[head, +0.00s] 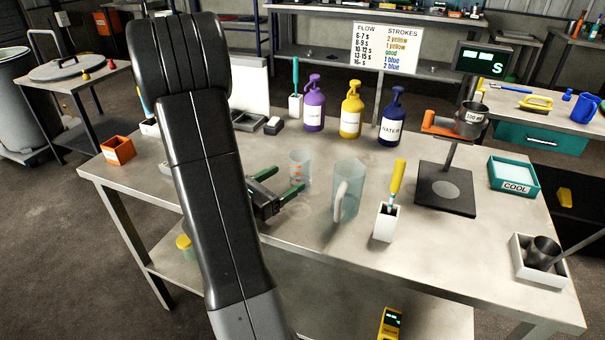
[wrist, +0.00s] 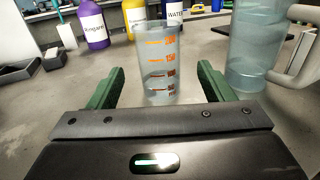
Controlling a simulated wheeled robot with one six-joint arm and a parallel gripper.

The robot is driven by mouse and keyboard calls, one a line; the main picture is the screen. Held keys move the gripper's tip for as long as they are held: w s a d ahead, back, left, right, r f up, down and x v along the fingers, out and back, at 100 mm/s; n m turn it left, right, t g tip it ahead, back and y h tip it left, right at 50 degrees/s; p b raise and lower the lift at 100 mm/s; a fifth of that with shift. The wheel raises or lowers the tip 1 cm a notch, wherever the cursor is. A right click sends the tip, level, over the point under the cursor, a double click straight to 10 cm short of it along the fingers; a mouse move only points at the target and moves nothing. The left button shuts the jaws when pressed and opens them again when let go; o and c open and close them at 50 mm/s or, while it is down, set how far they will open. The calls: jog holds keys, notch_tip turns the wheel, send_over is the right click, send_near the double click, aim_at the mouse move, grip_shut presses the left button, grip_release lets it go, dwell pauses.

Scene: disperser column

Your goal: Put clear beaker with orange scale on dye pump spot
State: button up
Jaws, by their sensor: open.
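The clear beaker with orange scale (head: 299,168) stands upright on the workbench. In the wrist view the beaker (wrist: 159,62) stands between the green fingers, ahead of the palm. My gripper (head: 287,179) is open and low over the bench, with a finger to either side of the beaker; I cannot see either finger touching it. Three pump bottles stand behind it: purple (head: 314,108), yellow (head: 351,112) and dark blue labelled WATER (head: 391,120). I cannot make out a marked dye pump spot.
A clear pitcher (head: 347,190) stands close right of the beaker, its handle toward the front. A white holder (head: 386,222) with a yellow-handled tool and a black stand (head: 445,190) are farther right. The bench (head: 300,230) is bare in front.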

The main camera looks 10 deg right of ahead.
aim_at(306, 164)
jog(key=shift+p+x, duration=0.45)
jog(key=shift+x, duration=3.95)
jog(key=shift+w+r, duration=0.1)
jog(key=shift+r, duration=0.1)
jog(key=c, duration=1.2)
jog(key=shift+o, duration=0.2)
jog(key=shift+r, duration=0.15)
